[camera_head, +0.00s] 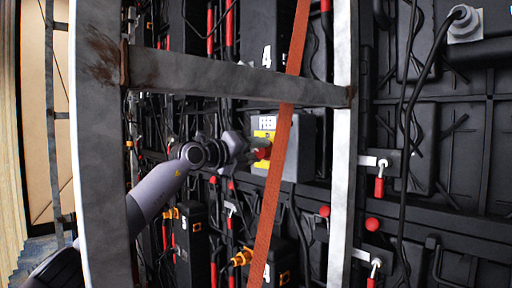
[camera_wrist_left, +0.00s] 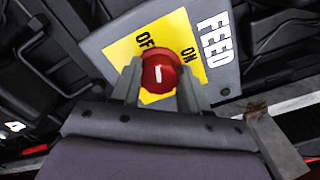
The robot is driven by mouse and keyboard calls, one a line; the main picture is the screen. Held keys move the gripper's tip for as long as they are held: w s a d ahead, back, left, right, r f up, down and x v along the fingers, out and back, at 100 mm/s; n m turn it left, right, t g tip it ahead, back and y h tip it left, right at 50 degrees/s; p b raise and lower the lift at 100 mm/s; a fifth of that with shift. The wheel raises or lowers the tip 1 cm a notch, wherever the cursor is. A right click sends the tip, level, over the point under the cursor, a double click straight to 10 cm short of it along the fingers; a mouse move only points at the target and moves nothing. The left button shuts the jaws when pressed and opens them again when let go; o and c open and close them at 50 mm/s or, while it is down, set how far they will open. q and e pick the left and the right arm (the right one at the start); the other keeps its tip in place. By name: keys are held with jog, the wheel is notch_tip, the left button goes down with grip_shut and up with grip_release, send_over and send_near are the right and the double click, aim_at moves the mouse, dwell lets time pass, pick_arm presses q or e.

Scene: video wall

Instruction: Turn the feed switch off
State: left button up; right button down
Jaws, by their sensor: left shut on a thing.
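The feed switch is a red round knob (camera_wrist_left: 160,70) with a short white mark, on a yellow plate (camera_wrist_left: 122,50) lettered OFF and ON. The plate sits on a grey box (camera_wrist_left: 222,75) marked FEED. In the head view the box (camera_head: 299,148) is on the wall behind the frame, and the knob (camera_head: 264,153) is partly hidden. My left gripper (camera_wrist_left: 160,88) is shut on the knob, one finger on each side. The white mark stands roughly upright in the wrist picture; I cannot tell its exact setting. My left gripper also shows in the head view (camera_head: 254,152). My right gripper is not seen.
A grey metal frame with a crossbar (camera_head: 230,78) and uprights (camera_head: 343,150) stands before the wall. An orange-brown strap (camera_head: 277,180) slants across the box. Black cables (camera_head: 418,80) and red-handled latches (camera_head: 379,186) are at the right.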

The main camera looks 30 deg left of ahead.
pick_arm(q)
jog(key=shift+n, duration=0.4)
jog(key=shift+n+p, duration=0.3)
jog(key=shift+n, duration=0.1)
jog(key=shift+f+n+p, duration=0.15)
jog(key=shift+n+p, duration=0.25)
jog(key=shift+n, duration=0.9)
jog(key=o, duration=1.1)
jog(key=shift+c, duration=0.2)
